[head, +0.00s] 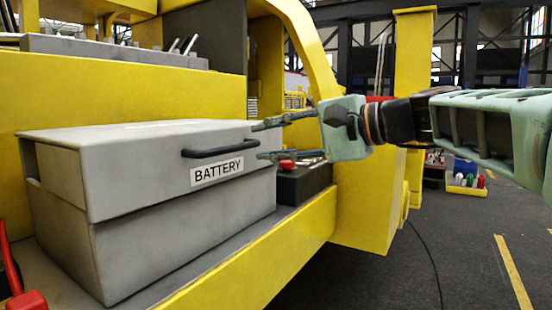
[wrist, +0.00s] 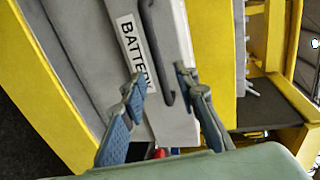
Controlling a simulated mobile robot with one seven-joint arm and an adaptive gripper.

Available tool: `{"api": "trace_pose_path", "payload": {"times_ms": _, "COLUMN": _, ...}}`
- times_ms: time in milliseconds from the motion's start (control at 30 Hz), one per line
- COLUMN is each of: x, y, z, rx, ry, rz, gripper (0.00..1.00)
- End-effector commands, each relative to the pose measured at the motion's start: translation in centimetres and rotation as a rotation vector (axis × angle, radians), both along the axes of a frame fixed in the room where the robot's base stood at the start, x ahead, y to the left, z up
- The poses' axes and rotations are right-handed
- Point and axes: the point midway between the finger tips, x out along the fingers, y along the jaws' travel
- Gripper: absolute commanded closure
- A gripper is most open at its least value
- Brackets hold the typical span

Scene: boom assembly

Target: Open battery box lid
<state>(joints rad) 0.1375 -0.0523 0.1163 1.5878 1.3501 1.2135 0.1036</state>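The grey battery box (head: 160,240) sits on a yellow machine ledge in the head view. Its lid (head: 110,165) lies closed on top, with a black handle (head: 220,148) and a "BATTERY" label on the front. My gripper (head: 262,141) is open at the right end of the box, its two fingers spread one above the other. In the wrist view the open fingers (wrist: 157,82) stand on either side of the near end of the handle (wrist: 160,55). No contact with the handle is clear. The label (wrist: 133,52) shows beside the left finger.
A dark box (head: 305,184) with red parts sits right of the battery box. A yellow frame post (head: 300,45) rises behind my gripper. A red clamp-like part (head: 27,300) is at the lower left. Open floor (head: 440,270) lies at the right.

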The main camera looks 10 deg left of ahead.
Motion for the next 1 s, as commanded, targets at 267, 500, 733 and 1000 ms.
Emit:
{"api": "trace_pose_path", "payload": {"times_ms": 267, "x": 2.1, "y": 4.9, "z": -1.2, "rx": 0.001, "ry": 0.009, "rz": 0.003, "gripper": 0.72}}
{"api": "trace_pose_path", "payload": {"times_ms": 500, "x": 3.3, "y": 7.6, "z": -1.9, "rx": 0.0, "ry": 0.009, "rz": 0.0, "gripper": 0.72}}
{"api": "trace_pose_path", "payload": {"times_ms": 733, "x": 3.6, "y": 8.2, "z": -2.1, "rx": -0.001, "ry": 0.009, "rz": -0.001, "gripper": 0.72}}
{"api": "trace_pose_path", "payload": {"times_ms": 1000, "x": 3.5, "y": 8.1, "z": -2.1, "rx": -0.001, "ry": 0.009, "rz": -0.001, "gripper": 0.85}}
